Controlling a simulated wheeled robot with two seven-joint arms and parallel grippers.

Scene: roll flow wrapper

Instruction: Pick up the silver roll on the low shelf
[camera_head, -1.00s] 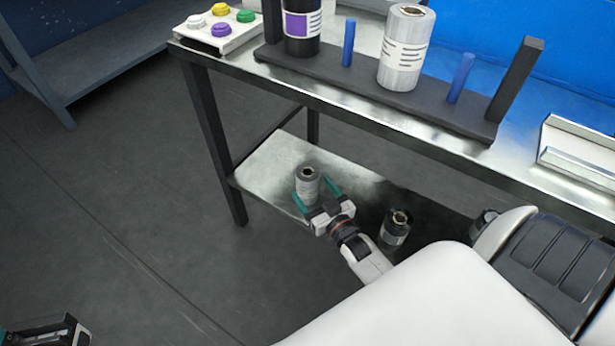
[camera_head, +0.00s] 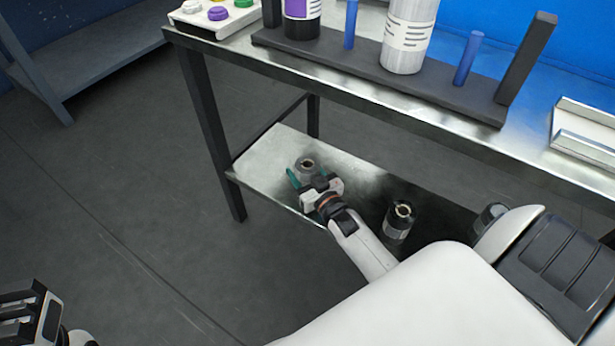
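The silver roll (camera_head: 306,168) stands upright on the low shelf (camera_head: 262,172), its dark core hole facing up. My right gripper (camera_head: 311,179) is down at the roll. Its teal fingers are apart, one on the roll's left side and one towards its right. The gripper body hides the lower part of the roll, and I cannot tell whether the fingers touch it. My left gripper (camera_head: 30,315) is partly in view at the bottom left corner, away from the shelf; its finger opening is unclear.
A dark roll (camera_head: 398,222) stands on the low shelf to the right, close to my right forearm. The tabletop above carries a dark rack (camera_head: 385,70) with a large silver roll (camera_head: 410,35), a purple-labelled roll (camera_head: 302,22) and blue pegs. A table leg (camera_head: 212,135) stands left.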

